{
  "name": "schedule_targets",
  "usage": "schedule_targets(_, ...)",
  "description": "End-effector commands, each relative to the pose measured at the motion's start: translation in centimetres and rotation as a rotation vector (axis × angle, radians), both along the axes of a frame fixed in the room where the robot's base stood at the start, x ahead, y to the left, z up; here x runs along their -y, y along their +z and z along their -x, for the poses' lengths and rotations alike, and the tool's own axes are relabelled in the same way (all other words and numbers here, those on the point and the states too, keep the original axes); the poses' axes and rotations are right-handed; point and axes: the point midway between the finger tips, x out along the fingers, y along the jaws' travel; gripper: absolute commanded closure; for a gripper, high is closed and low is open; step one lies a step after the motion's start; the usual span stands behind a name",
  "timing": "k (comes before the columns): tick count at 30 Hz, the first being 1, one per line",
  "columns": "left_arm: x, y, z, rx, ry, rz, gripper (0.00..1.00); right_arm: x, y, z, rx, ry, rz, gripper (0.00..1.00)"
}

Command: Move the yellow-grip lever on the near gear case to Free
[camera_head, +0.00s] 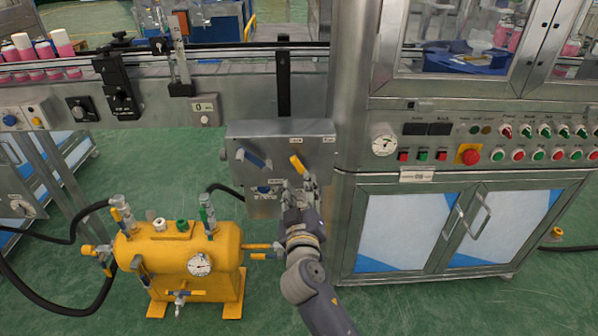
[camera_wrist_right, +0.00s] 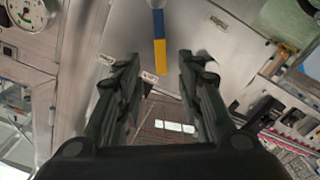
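The near gear case (camera_head: 262,133) is a grey metal box below the conveyor. On its face is the yellow-grip lever (camera_head: 297,162), its yellow end pointing up and slightly left towards the left of two small labels, too small to read. In the right wrist view the lever (camera_wrist_right: 159,42) shows a yellow end and a blue section. My right gripper (camera_head: 300,188) is just below the lever in the head view. In the right wrist view its open fingers (camera_wrist_right: 159,60) stand either side of the yellow end; contact cannot be told. My left gripper is out of view.
A second lever with a blue grip (camera_head: 252,159) sits to the left on the case. A yellow tank (camera_head: 185,262) with gauge and hoses stands lower left. The machine cabinet (camera_head: 410,225) with a button panel is close on the right. Green floor is open in front.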

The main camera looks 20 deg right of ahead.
Motion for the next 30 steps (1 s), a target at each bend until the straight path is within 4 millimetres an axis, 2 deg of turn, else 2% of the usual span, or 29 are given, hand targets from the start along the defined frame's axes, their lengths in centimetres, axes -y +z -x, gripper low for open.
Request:
schedule_targets(6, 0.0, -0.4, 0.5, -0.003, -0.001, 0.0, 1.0, 1.1, 0.1, -4.0, 0.0, 0.0, 0.002, 0.66)
schedule_targets(12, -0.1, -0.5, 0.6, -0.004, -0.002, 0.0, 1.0, 1.8, 0.0, -6.4, -0.001, 0.002, 0.001, 0.66)
schedule_targets(18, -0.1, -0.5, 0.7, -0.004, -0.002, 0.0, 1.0, 2.1, -0.1, -7.3, -0.001, 0.002, 0.001, 0.66)
schedule_targets(26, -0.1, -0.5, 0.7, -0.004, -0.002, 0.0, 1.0, 2.1, -0.1, -7.4, -0.002, 0.001, -0.001, 0.66)
schedule_targets(30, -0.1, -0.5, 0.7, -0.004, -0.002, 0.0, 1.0, 2.1, -0.1, -7.3, -0.002, 0.001, -0.001, 0.98)
